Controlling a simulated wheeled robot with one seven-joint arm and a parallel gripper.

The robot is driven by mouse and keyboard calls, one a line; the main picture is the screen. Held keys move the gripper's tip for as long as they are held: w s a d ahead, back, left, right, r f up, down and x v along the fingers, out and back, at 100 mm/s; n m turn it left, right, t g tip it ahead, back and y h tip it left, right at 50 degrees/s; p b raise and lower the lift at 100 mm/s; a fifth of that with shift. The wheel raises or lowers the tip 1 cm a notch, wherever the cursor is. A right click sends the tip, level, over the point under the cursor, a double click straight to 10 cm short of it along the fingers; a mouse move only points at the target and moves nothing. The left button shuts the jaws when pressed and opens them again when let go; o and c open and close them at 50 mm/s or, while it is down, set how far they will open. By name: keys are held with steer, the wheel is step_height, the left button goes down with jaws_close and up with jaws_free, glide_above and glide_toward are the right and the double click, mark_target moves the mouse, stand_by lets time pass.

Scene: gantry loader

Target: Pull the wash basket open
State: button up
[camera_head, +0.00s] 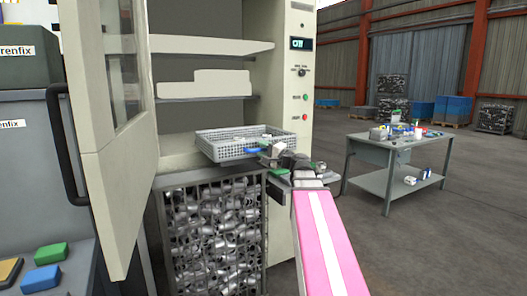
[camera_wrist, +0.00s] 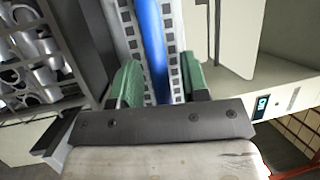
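The wash basket (camera_head: 226,152) is a grey mesh tray at the bottom opening of the tall cream washer cabinet. Its front edge reaches the chamber's mouth. A blue handle bar (camera_head: 254,150) shows at its front; the bar also runs down the middle of the wrist view (camera_wrist: 155,45), with the perforated basket wall (camera_wrist: 131,40) behind it. My gripper (camera_head: 268,153) is at the basket's front right side. In the wrist view, its green fingers (camera_wrist: 160,78) stand apart on either side of the blue bar, with gaps visible. Some small items in the basket are partly hidden by my gripper.
The cream cabinet door (camera_head: 118,150) stands open at the left. A mesh crate of metal parts (camera_head: 213,228) stands below the basket. A control panel (camera_head: 302,80) is on the cabinet's right post. A cluttered workbench (camera_head: 390,150) stands to the right, with open floor around it.

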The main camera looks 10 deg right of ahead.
steer(key=v, duration=1)
steer(key=shift+s+d, duration=0.25)
steer(key=shift+s, duration=0.1)
steer(key=a+f+n+g+h, duration=0.2)
steer(key=a+f+g, duration=0.25)
steer(key=f, duration=0.75)
steer(key=a+f+n+g+h, duration=0.2)
steer(key=a+f+g, duration=0.3)
steer(key=f, duration=0.6)
steer(key=s+a+f+n+g+h, duration=0.1)
steer(key=s+f+n+g+h, duration=0.1)
steer(key=f, duration=0.9)
steer(key=s+a+f+n+g+h, duration=0.2)
steer(key=s+f+h, duration=0.4)
steer(key=s+f, duration=0.3)
steer(key=shift+s+f+n+g, duration=0.25)
steer(key=shift+f+n+g, duration=0.6)
steer(key=shift+g, duration=0.3)
